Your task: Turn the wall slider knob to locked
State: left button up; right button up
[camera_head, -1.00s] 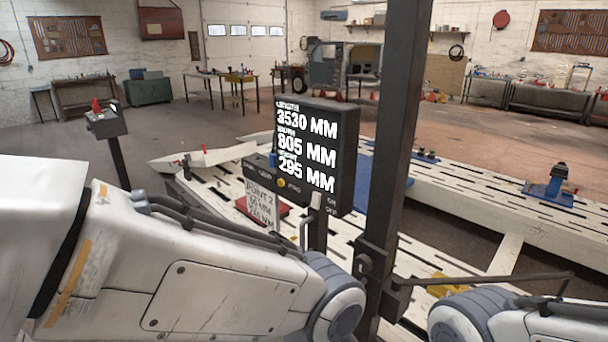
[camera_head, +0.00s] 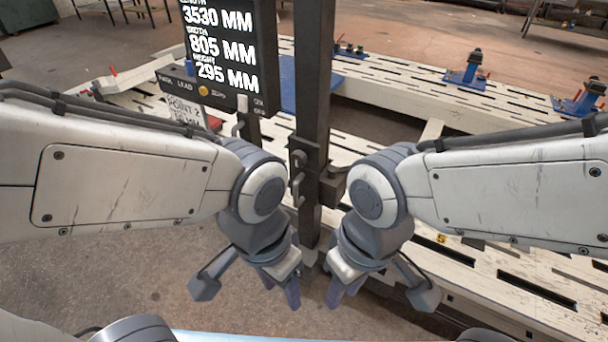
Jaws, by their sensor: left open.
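A dark upright post (camera_head: 315,60) stands in front of me. A dark slider block is fixed on it, with small grey lever-like knobs (camera_head: 298,188) on its near face. I cannot tell which knob is the lock or how it is set. My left gripper (camera_head: 281,285) points down, lower left of the post and below the knobs. It is open and empty. My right gripper (camera_head: 344,289) points down at the lower right of the post, also apart from the knobs. Its fingers look parted and empty.
A black display (camera_head: 222,50) reading 805 MM and 295 MM stands left of the post. A pale slotted frame bench (camera_head: 400,110) runs behind and to the right, with blue clamps (camera_head: 470,70) on it. The floor at lower left is bare.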

aim_at(298, 158)
jog(key=u, duration=1.05)
jog(key=k, duration=0.5)
jog(key=z, duration=0.65)
jog(key=i, duration=0.2)
jog(key=z, duration=0.15)
